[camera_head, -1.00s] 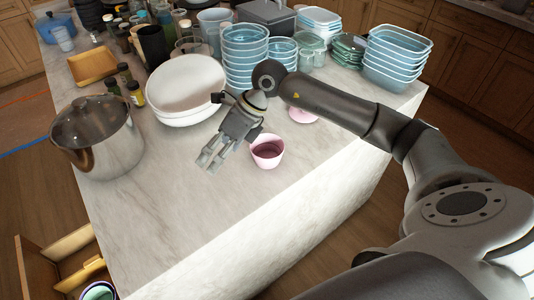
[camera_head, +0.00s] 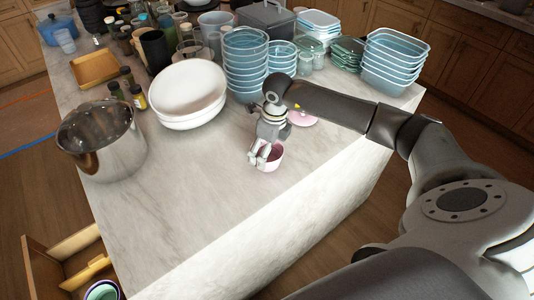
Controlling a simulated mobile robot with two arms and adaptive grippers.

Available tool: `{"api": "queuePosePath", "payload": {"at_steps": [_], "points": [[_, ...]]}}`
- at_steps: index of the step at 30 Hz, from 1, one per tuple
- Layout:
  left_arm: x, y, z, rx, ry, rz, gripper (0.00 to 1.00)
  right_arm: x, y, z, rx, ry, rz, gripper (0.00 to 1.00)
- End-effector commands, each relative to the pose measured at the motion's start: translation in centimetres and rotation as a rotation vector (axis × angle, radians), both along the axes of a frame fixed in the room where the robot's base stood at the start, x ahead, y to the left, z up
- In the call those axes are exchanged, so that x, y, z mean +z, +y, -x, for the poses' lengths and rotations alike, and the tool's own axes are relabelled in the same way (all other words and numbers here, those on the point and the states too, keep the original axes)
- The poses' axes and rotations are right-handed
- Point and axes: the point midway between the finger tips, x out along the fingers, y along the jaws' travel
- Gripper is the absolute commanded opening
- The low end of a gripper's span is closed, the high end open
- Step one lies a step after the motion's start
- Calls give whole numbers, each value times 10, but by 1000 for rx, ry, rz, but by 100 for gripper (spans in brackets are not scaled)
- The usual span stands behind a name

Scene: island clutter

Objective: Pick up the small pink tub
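The small pink tub (camera_head: 273,161) stands upright on the marble island top, near its right edge. My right gripper (camera_head: 258,162) points down at the tub's left side and hides part of its rim and wall. Its two fingers show a small gap between them. One finger is at the left of the rim and the other overlaps the opening; I cannot tell whether they touch the tub. My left gripper is not in view.
A pink disc-like piece (camera_head: 304,118) lies behind the tub, beneath my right arm. White bowls (camera_head: 187,95), a steel pot (camera_head: 103,145) and stacked blue containers (camera_head: 245,65) stand around. The marble in front is clear.

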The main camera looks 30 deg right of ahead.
Motion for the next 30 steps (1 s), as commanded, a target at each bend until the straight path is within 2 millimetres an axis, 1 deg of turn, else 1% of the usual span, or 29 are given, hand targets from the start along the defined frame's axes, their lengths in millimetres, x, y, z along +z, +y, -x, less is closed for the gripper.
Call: {"api": "queuePosePath", "payload": {"at_steps": [1,3,6,9,14,17,21,24,30], "points": [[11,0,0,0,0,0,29,-3,-1,1,-1,5,-1,100],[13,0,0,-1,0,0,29,-14,1,-1,-1,3,-2,100],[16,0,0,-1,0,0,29,-25,1,-2,0,2,-1,100],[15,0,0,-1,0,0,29,-29,1,-3,1,0,-1,100],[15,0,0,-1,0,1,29,-29,1,-3,1,-1,0,100],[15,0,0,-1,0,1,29,-29,1,-3,1,-1,0,90],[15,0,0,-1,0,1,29,-29,1,-3,0,-1,0,72],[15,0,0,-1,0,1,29,-29,1,-3,0,-2,-1,60],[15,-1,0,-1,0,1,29,-29,1,-3,0,-2,-1,60]]}}
